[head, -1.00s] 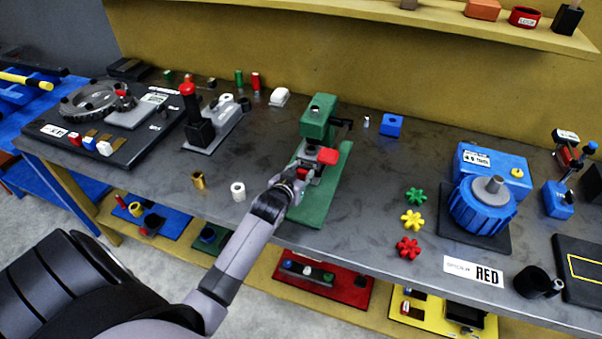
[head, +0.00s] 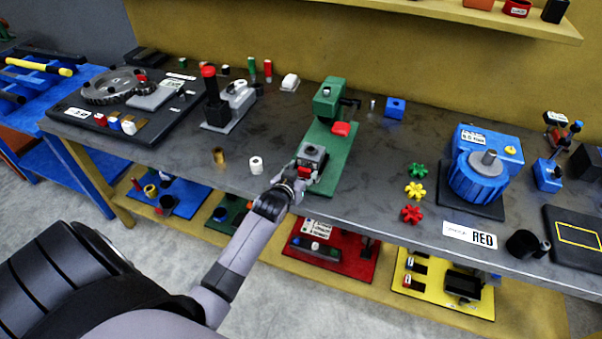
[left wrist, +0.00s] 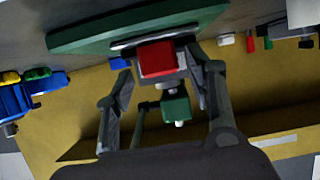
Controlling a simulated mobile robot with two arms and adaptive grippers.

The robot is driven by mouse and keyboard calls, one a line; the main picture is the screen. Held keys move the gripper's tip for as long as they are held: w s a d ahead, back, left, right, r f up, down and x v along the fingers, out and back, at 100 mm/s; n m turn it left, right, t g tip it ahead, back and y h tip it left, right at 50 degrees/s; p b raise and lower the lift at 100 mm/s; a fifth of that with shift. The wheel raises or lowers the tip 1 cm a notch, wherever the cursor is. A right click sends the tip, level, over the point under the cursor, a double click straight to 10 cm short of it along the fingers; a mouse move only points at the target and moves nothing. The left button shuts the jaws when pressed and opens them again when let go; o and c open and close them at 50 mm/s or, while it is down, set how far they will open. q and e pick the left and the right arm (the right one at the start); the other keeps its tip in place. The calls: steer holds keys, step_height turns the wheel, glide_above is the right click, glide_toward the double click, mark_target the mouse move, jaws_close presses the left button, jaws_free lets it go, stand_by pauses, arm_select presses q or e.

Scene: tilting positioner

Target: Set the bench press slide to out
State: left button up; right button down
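The green bench press (head: 328,98) stands upright on its green base plate (head: 343,165) at the middle of the table. Its grey slide (head: 312,155) sits at the front end of the plate, clear of the press head, with a red handle (head: 305,172) facing me. The handle shows large in the left wrist view (left wrist: 158,58). My left gripper (head: 294,184) is just in front of the handle. In the wrist view its two fingers (left wrist: 160,75) stand apart on either side of the handle, with a gap visible at the left finger. My right gripper is not in view.
A brass bushing (head: 218,156) and a white ring (head: 256,165) stand left of my gripper. Colored star knobs (head: 414,191) and a blue motor-like unit (head: 478,178) are to the right. A red lever pad (head: 341,129) hangs beside the press.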

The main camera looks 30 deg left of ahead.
arm_select(q)
steer(key=shift+r, duration=0.1)
steer(key=shift+s, duration=0.15)
steer(key=shift+s+d+r, duration=0.1)
steer(key=shift+s, duration=0.15)
steer(key=v, duration=1.1)
steer(key=shift+s, duration=0.2)
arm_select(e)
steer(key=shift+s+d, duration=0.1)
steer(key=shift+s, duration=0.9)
